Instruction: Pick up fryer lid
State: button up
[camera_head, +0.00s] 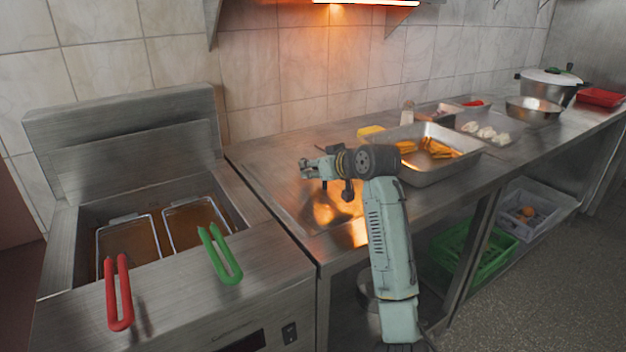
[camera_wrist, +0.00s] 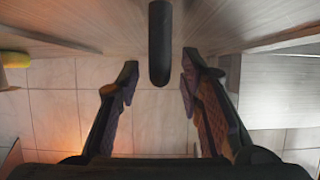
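The fryer (camera_head: 130,272) stands at the left of the head view, with a slanted steel panel (camera_head: 130,135) upright behind its open well. I cannot tell whether this panel is the lid. A flat steel surface (camera_head: 285,195) with a raised-looking edge lies on the counter below my gripper; it may be a lid. My gripper (camera_head: 308,168) is above the counter, right of the fryer, pointing left.
A red basket handle (camera_head: 118,295) and a green one (camera_head: 220,258) stick out over the fryer front. A steel pan of food (camera_head: 470,165) stands right of my arm. A yellow block (camera_head: 371,132) lies near the tiled wall. A pot (camera_head: 548,92) stands far right.

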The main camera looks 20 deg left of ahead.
grip_shut()
dwell(0.3)
jog(key=shift+r, duration=0.15)
dwell(0.3)
